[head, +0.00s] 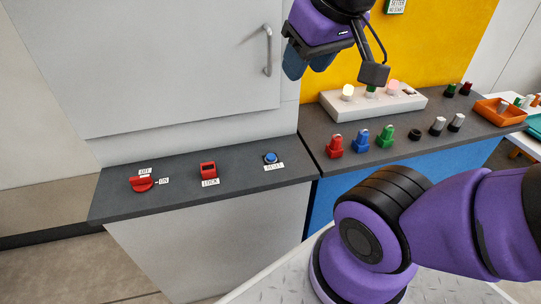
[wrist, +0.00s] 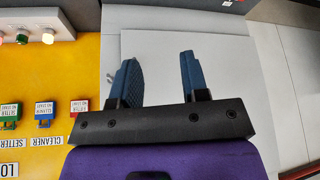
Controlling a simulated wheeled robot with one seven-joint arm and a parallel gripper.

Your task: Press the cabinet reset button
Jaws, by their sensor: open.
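The reset button (head: 270,158) is a blue round button on the dark ledge in front of the cabinet (head: 190,60), at the ledge's right end. A white RESET label (head: 274,167) lies in front of it. My gripper (head: 308,64) is at the top of the head view, above and to the right of the button and well apart from it. Its two blue fingers are spread with nothing between them. In the wrist view my gripper (wrist: 158,58) also shows open and empty against a pale grey surface. I cannot make out the button in the wrist view.
The ledge also holds a red rotary switch (head: 142,184) and a red LOCK block (head: 208,170). Red (head: 335,146), blue (head: 362,140) and green (head: 385,136) items stand on the right counter, before a white lamp box (head: 408,104). An orange tray (head: 499,113) is farther right.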

